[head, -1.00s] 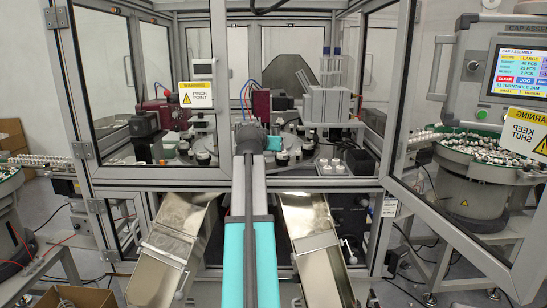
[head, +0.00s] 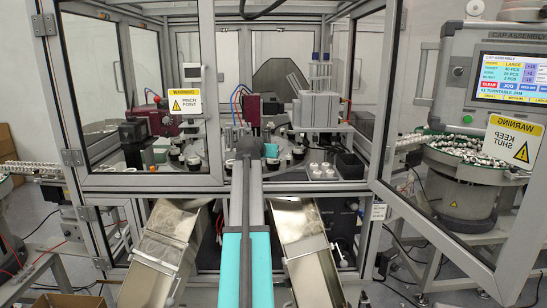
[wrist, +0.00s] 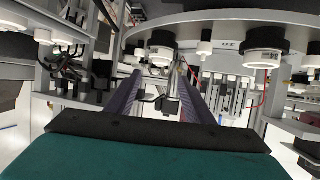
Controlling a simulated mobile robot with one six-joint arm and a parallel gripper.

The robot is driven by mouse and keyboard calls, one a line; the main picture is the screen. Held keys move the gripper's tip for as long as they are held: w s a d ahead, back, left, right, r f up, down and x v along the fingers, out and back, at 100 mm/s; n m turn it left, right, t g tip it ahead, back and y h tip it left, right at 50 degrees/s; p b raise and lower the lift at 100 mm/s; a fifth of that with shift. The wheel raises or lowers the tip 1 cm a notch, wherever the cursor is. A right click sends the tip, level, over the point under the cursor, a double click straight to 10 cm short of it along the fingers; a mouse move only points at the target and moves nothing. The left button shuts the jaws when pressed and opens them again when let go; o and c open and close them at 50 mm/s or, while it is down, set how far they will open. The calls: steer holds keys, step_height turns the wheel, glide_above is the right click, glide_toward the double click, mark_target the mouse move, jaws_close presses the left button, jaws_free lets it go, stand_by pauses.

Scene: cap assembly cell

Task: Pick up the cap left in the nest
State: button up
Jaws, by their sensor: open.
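The turntable (wrist: 230,30) runs across the top of the wrist view, which looks upside down, with parts hanging from its rim. A white-and-dark nest part (wrist: 162,46) is beyond my fingertips, and a larger one (wrist: 264,62) is to the right. In the head view, several dark nests with white tops, such as one nest (head: 193,161), ring the turntable. I cannot tell which holds the task's cap. In the head view my arm hides the fingertips.
Frame posts and the open door with a KEEP SHUT sign (head: 514,140) bound the opening. A red-and-black unit (head: 160,116) stands left, a grey block unit (head: 318,108) right. Several white parts (head: 322,170) sit beside a black bin (head: 349,165). Two metal chutes (head: 305,250) slope below.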

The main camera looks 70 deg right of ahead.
mark_target(272, 161)
steer(key=shift+x, duration=1.35)
steer(key=shift+s, duration=0.1)
steer(key=shift+p+x, duration=1.45)
steer(key=shift+x, duration=1.15)
steer(key=shift+c, duration=0.2)
steer(key=c, duration=0.8)
